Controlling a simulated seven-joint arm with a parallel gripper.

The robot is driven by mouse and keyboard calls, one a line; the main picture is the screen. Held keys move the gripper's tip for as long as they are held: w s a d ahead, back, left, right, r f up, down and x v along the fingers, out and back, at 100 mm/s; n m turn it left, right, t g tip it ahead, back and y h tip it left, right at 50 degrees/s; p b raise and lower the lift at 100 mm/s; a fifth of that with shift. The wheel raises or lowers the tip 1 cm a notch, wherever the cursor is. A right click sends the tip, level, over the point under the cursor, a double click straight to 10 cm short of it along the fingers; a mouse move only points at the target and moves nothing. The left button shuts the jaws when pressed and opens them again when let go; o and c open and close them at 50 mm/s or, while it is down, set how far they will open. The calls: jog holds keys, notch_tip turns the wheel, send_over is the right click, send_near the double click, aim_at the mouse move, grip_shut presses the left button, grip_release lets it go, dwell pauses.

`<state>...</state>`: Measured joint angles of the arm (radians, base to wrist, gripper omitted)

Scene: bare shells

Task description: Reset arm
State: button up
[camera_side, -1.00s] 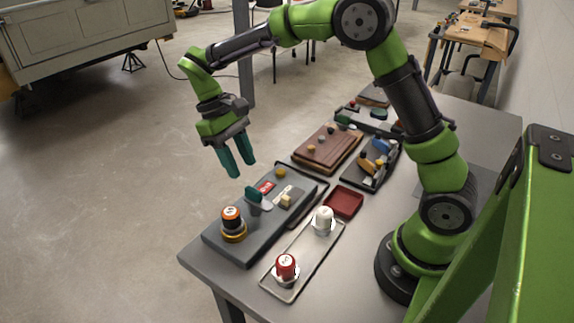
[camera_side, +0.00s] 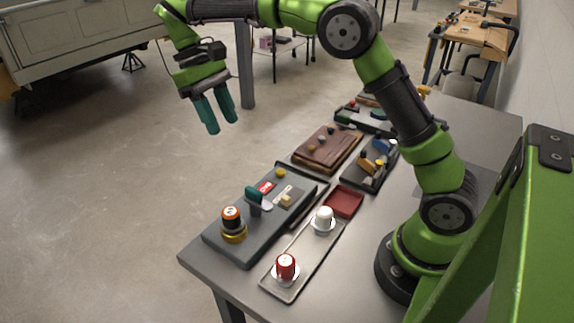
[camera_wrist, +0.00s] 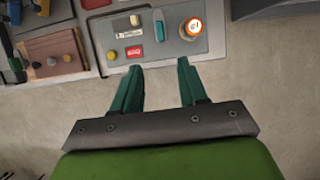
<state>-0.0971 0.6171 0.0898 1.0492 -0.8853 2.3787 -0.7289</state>
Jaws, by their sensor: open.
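My gripper (camera_side: 214,114) is open and empty, with its two teal fingers pointing down. In the side view it hangs high in the air, beyond the table's left edge. In the wrist view my gripper (camera_wrist: 157,90) has clear space between its fingers, with floor behind them. The grey board (camera_side: 220,246) lies on the table below and to the right of the gripper. It carries an orange and black knob (camera_side: 231,217), a teal lever (camera_side: 253,196), a red label and a small yellow button. Nothing touches the fingers.
A tray (camera_side: 297,271) holds a red-topped piece (camera_side: 286,266) and a white-topped piece (camera_side: 324,217). A red square dish (camera_side: 343,202), a wooden board (camera_side: 323,152) and a dark tray (camera_side: 362,177) stand further back. The floor left of the table is open.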

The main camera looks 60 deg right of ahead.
jog(key=s+d+m+t+y, duration=0.1)
jog(key=s+d+m+t, duration=0.1)
jog(key=s+t, duration=0.4)
jog(key=s+d+m+t+y, duration=0.1)
jog(key=s+t, duration=0.4)
jog(key=s, duration=0.8)
jog(key=shift+s+d+r+m+t, duration=0.25)
jog(key=shift+d+r+m+t, duration=0.15)
jog(key=shift+d+m, duration=0.15)
